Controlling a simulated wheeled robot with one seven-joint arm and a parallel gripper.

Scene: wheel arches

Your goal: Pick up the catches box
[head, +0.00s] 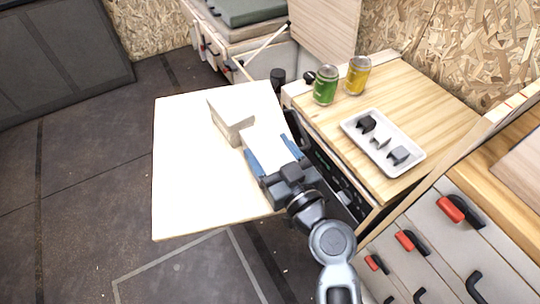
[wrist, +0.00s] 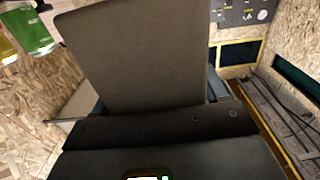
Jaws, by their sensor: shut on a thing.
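The catches box (head: 232,118) is a pale, plain box over the light tabletop in the head view. My gripper (head: 268,146) reaches it from the lower right, its two blue fingers spread around its near end. In the wrist view the box shows as a large, shaded, dark panel (wrist: 135,55), with bits of blue finger at either side. My gripper is shut on it. The pale box blends into the tabletop between the fingers, so its near edge and any gap below it are hard to tell.
The light tabletop (head: 185,190) is otherwise clear. On the wooden counter stand a green can (head: 326,86), a yellow can (head: 358,76) and a white tray (head: 410,164) holding small black, white and grey pieces. Drawers with red and black handles are at the lower right.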

